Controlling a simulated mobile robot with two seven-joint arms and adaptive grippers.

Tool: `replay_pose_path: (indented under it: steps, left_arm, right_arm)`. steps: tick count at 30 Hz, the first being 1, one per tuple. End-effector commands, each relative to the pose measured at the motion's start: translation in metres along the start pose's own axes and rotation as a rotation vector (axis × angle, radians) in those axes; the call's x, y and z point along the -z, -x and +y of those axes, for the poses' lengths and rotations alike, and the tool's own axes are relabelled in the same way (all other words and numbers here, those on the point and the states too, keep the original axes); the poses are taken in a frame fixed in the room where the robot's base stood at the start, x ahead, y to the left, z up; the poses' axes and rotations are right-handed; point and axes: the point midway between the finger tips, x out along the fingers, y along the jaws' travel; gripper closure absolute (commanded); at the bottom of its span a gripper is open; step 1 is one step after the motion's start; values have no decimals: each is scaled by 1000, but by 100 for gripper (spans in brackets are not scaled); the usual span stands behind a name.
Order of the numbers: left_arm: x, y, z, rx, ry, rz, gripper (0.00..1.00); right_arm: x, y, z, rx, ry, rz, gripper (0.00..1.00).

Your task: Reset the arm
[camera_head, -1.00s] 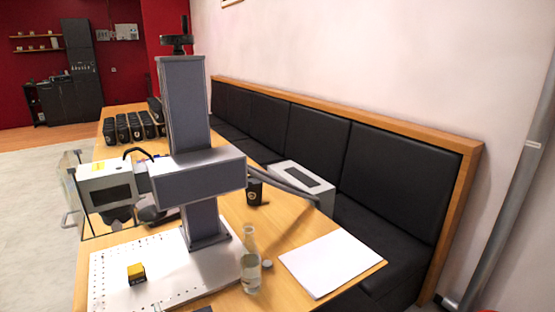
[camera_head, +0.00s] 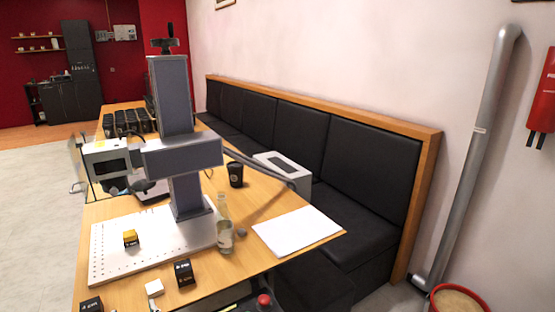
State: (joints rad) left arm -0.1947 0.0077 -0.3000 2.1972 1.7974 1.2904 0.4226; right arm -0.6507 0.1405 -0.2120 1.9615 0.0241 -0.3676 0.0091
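Neither of my grippers nor my arms can be made out in the head view. The laser marker (camera_head: 184,155) stands on the table with its grey column upright and its head reaching left over a white perforated base plate (camera_head: 112,262). A small yellow and black block (camera_head: 130,238) lies on that plate, below the head. A black block (camera_head: 183,272) and a small white block (camera_head: 154,288) lie on the wood in front of the plate. Another black block (camera_head: 91,305) is cut off at the bottom left.
A clear bottle (camera_head: 225,235) and a white paper sheet (camera_head: 297,231) are right of the plate. A black cup (camera_head: 235,174) and a white box (camera_head: 283,174) stand behind. A black bench (camera_head: 366,180) lines the wall. A red-rimmed bin (camera_head: 458,299) is at bottom right.

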Motion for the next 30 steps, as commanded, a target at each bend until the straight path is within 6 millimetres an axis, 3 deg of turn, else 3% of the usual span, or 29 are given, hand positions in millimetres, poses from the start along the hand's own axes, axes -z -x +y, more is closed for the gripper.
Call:
replay_pose_path:
  steps: [3,7,11,14,17,20,23,26,27,30]
  left_arm:
    - [-20,3,16,-58,-247,-163,52]
    - [-43,16,17,-108,-571,-354,52]
    - [-50,40,-6,-138,-990,-560,52]
    - [-34,61,-38,-136,-1371,-721,52]
    - [7,80,-71,-104,-1760,-869,52]
    - [69,96,-94,-41,-2155,-1006,52]
    - [137,106,-98,47,-2506,-1117,52]
    - [197,111,-87,142,-2800,-1204,52]
    - [217,113,-81,-179,2875,1222,52]
    - [255,115,-63,-228,2694,1119,52]
  right_arm:
    - [-5,0,-1,2,1,-9,60]
    - [-1,-2,-1,0,-2,-2,60]
    - [5,-3,0,-1,-3,9,60]
    - [6,-2,0,-1,-3,9,60]
    - [5,-1,0,-1,-3,8,60]
    - [5,-1,0,-1,-3,8,60]
    - [4,-1,0,-1,-2,7,60]
    - [4,0,0,0,-1,6,60]
    - [4,0,0,0,-1,6,60]
    - [3,0,0,0,-1,5,60]
